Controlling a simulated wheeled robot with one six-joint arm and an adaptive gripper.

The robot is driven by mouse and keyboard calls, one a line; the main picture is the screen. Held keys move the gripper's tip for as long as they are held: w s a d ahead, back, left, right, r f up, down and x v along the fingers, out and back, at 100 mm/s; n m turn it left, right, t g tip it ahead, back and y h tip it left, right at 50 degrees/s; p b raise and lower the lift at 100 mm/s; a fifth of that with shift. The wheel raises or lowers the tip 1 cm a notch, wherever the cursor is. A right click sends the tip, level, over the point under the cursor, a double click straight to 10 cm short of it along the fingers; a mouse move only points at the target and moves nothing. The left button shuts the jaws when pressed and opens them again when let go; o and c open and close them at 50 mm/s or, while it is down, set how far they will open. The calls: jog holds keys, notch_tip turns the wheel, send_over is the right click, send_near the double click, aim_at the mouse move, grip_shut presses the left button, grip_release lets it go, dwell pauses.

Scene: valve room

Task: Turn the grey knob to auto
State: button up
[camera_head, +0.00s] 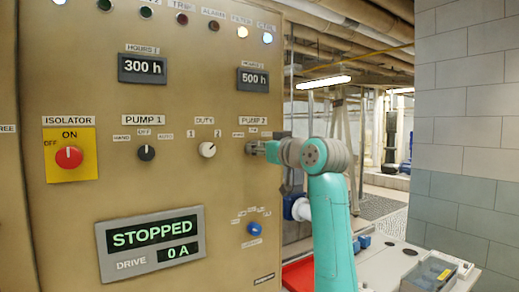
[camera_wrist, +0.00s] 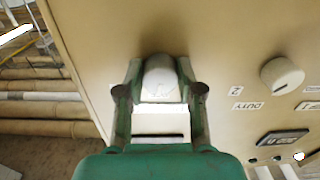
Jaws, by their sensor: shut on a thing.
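The grey knob (camera_wrist: 160,72) under the PUMP 2 label is on the tan panel, between my gripper's fingers (camera_wrist: 160,85) in the wrist view. One finger lies along each side of it, and my gripper is shut on it. In the head view my gripper (camera_head: 259,148) reaches the panel from the right and mostly hides this knob. Small position labels (camera_head: 252,133) stand just above it, too small to read surely. I cannot tell which position the knob's mark points to.
The pale DUTY knob (camera_head: 207,149) is left of my gripper. The black PUMP 1 knob (camera_head: 146,153) and red isolator switch (camera_head: 68,157) are further left. A blue knob (camera_head: 254,229) is below. The display (camera_head: 151,242) reads STOPPED, 0 A.

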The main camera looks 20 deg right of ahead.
jog(key=shift+m, duration=3.9)
jog(key=o, duration=1.2)
jog(key=shift+c, duration=0.2)
jog(key=v, duration=1.2)
jog(key=shift+f, duration=0.15)
